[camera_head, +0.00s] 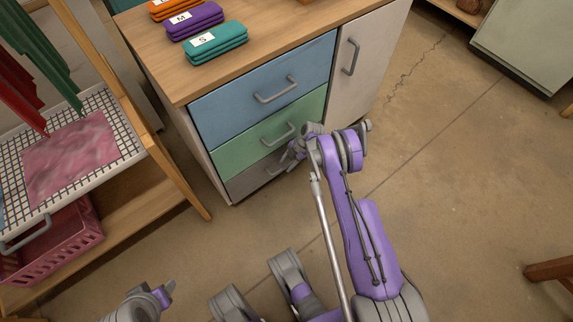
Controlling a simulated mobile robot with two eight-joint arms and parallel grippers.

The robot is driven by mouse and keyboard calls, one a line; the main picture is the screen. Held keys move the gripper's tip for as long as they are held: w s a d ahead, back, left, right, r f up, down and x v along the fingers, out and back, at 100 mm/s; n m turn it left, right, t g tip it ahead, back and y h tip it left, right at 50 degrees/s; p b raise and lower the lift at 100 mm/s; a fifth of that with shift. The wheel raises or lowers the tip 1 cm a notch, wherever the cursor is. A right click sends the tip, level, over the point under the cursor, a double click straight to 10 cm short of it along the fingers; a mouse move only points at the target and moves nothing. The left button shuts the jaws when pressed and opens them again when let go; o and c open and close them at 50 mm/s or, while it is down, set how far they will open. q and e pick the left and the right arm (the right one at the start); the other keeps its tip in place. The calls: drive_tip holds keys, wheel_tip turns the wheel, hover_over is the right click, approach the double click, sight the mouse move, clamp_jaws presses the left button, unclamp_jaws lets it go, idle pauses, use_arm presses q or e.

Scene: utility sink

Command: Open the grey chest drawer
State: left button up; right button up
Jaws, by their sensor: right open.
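The chest (207,161) has a blue drawer (222,115) on top, a green drawer (235,147) below it and the grey drawer (241,184) at the bottom. The grey drawer looks shut, its front in line with the others. Its grey handle (273,171) is partly hidden by my right gripper (287,163). That gripper is open, close in front of the handle; I cannot tell whether they touch. My right wrist hides the drawer's right end. Part of my left arm's end, with the left gripper (163,294), shows at the bottom left; its jaws are unclear.
Teal (215,45), purple (193,21) and orange folded stacks lie on the wooden top. A grey cupboard door (362,65) is right of the drawers. A wooden rack with a mesh shelf (127,134) and pink basket (80,240) stands left.

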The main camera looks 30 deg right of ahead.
drive_tip(key=shift+a+f, duration=0.1)
drive_tip(key=shift+f, duration=0.15)
clamp_jaws()
idle(1.4)
